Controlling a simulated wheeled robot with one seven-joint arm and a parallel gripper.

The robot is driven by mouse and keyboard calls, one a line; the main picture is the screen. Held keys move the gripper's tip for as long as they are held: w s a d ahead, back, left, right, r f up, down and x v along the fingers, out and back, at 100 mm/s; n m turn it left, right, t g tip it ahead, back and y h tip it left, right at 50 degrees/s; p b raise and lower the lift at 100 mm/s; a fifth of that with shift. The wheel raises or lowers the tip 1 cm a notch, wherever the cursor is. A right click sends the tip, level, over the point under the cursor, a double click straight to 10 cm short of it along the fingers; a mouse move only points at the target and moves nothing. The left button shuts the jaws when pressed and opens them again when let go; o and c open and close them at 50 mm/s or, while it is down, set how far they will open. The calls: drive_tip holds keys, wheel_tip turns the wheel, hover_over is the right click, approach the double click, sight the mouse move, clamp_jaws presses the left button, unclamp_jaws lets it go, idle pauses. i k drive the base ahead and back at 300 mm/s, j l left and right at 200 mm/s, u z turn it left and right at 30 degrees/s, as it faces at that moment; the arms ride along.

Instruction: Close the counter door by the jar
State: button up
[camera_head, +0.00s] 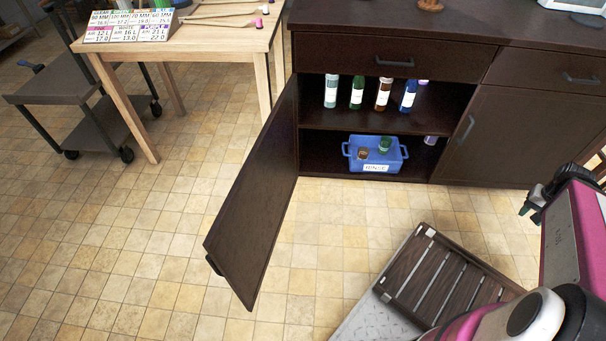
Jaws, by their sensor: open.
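The counter door (262,200) is a dark brown panel, swung wide open from the left side of the dark counter's lower cabinet. Its free edge points toward me, with a dark handle (214,264) near the bottom of its outer face. Inside the cabinet, several labelled jars (357,92) stand on the upper shelf (390,121). My gripper (530,210) is at the right edge, in front of the closed right-hand door and far from the open door.
A blue tub labelled RINSE (395,158) sits on the cabinet's lower shelf. A slatted dark wooden rack (440,280) lies on the floor in front of me. A wooden table (200,42) and a dark cart (62,86) stand left. Tiled floor left of the door is clear.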

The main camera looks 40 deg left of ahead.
sight(240, 244)
drive_tip(key=k+j+z, duration=0.2)
drive_tip(key=z, duration=0.15)
drive_tip(key=k+j+z, duration=0.1)
drive_tip(key=k+z, duration=0.3)
drive_tip(key=k+j+z, duration=0.1)
drive_tip(key=z, duration=0.25)
drive_tip(key=k, duration=2)
drive_tip(key=k+u, duration=0.5)
drive_tip(key=k+j+u, duration=0.25)
drive_tip(key=k+u, duration=0.2)
drive_tip(key=u, duration=0.4)
drive_tip(key=i, duration=0.05)
